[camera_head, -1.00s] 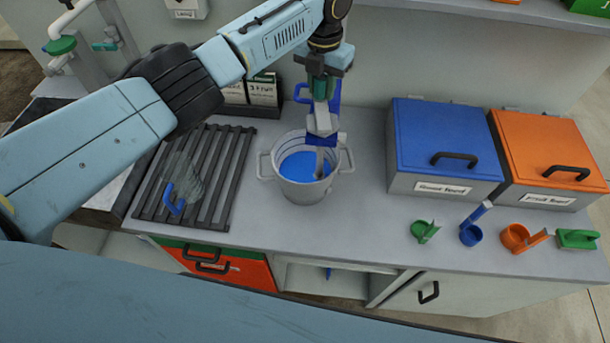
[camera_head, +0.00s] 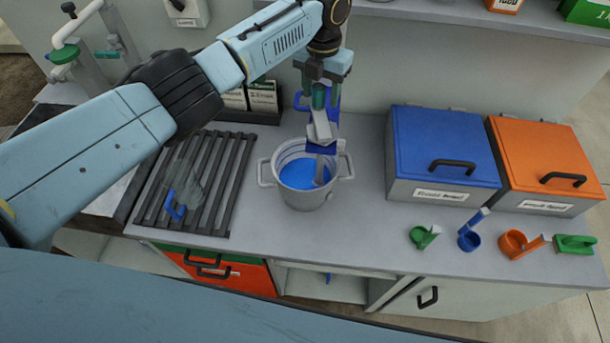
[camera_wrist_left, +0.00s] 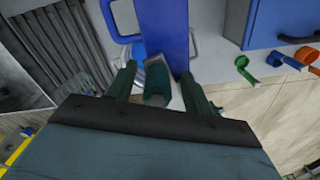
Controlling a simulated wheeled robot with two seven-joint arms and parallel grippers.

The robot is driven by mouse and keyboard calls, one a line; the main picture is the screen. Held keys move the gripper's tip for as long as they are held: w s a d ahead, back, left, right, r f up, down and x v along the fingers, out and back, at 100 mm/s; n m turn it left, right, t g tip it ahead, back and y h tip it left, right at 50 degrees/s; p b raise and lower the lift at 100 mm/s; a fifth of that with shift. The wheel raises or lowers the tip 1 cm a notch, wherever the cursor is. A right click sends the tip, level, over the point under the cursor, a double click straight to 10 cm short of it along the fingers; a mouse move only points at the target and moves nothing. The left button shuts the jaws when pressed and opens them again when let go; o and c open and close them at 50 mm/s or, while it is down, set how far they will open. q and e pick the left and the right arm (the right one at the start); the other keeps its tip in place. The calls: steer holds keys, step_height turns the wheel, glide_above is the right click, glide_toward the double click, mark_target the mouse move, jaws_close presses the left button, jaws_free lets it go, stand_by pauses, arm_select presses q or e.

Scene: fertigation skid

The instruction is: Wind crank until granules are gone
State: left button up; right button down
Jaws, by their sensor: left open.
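A grey two-handled pail (camera_head: 303,197) stands on the counter with blue contents (camera_head: 298,174). Whether these hold granules is too small to tell. A blue and grey mixer with a crank (camera_head: 321,130) stands over the pail, and its grey shaft reaches into the contents. My left gripper (camera_head: 320,88) is above the mixer with its fingers pointing down. In the left wrist view, its fingers are open on either side of a grey-green crank grip (camera_wrist_left: 158,80), in front of the blue mixer body (camera_wrist_left: 167,30). Contact cannot be told. My right gripper is not in view.
A slatted black rack (camera_head: 200,185) with a blue-handled item is left of the pail. Blue (camera_head: 440,150) and orange (camera_head: 545,165) lidded bins stand at right. Scoops (camera_head: 470,238) and a green brush (camera_head: 575,244) lie in front. The counter just right of the pail is clear.

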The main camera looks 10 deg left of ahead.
arm_select(q)
step_height(320, 180, up, 6)
steer(key=p, duration=0.4)
steer(key=shift+d, duration=0.1)
steer(key=shift+c, duration=0.4)
